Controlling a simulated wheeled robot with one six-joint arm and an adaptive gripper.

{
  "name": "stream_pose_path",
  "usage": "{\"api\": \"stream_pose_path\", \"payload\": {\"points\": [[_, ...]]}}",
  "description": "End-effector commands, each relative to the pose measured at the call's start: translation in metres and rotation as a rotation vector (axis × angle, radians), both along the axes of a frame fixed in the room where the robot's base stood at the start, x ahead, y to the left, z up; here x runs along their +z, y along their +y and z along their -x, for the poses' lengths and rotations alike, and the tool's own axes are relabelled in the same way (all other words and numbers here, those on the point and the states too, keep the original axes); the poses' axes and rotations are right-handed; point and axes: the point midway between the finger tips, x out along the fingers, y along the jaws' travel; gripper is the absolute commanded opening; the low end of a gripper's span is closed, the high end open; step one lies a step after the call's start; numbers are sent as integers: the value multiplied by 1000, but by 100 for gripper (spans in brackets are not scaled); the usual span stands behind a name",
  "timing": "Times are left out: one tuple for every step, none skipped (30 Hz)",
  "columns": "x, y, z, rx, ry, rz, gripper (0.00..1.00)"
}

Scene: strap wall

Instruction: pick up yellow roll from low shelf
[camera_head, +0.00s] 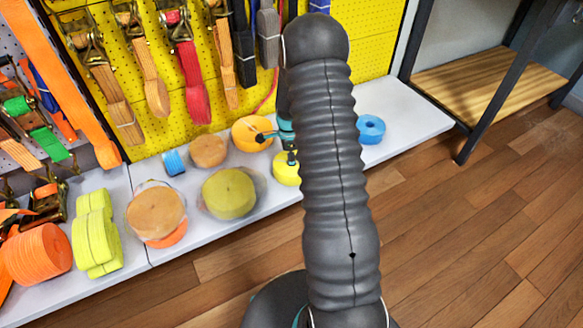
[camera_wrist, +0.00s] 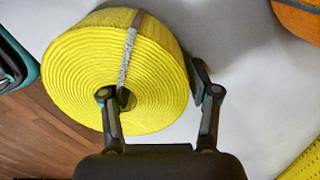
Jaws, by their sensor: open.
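The yellow roll (camera_wrist: 75,75) lies flat on the white low shelf (camera_wrist: 225,45), its coiled face towards the wrist camera and a grey band across it. In the head view a small yellow roll (camera_head: 283,174) shows beside my arm, partly hidden by it. My gripper (camera_wrist: 160,95) is open. In the wrist view its left fingertip appears over the roll's core hole and its right fingertip just past the roll's right edge. I cannot tell whether either finger touches. In the head view my gripper (camera_head: 279,146) is partly hidden behind my arm.
On the shelf (camera_head: 415,118) are a wrapped yellow-green roll (camera_head: 228,193), orange rolls (camera_head: 157,213), a tan roll (camera_head: 209,150), an orange-yellow roll (camera_head: 247,133) and a blue roll (camera_head: 371,129). Straps hang on the yellow pegboard (camera_head: 350,55) behind. Wooden floor (camera_head: 440,220) is clear at right.

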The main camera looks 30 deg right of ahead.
Motion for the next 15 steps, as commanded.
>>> {"api": "stream_pose_path", "payload": {"points": [[1, 0, 0, 0, -1, 0, 61], [1, 0, 0, 0, -1, 0, 61], [1, 0, 0, 0, -1, 0, 61], [1, 0, 0, 0, 0, 0, 56], [1, 0, 0, 0, 0, 0, 49], [1, 0, 0, 0, 0, 0, 39], [1, 0, 0, 0, 0, 0, 31], [1, 0, 0, 0, 0, 0, 24], [1, 0, 0, 0, 0, 0, 14], [1, 0, 0, 0, 0, 0, 6], [1, 0, 0, 0, -1, 0, 0], [1, 0, 0, 0, -1, 0, 0], [1, 0, 0, 0, -1, 0, 0], [1, 0, 0, 0, -1, 0, 0], [1, 0, 0, 0, -1, 0, 0]]}}
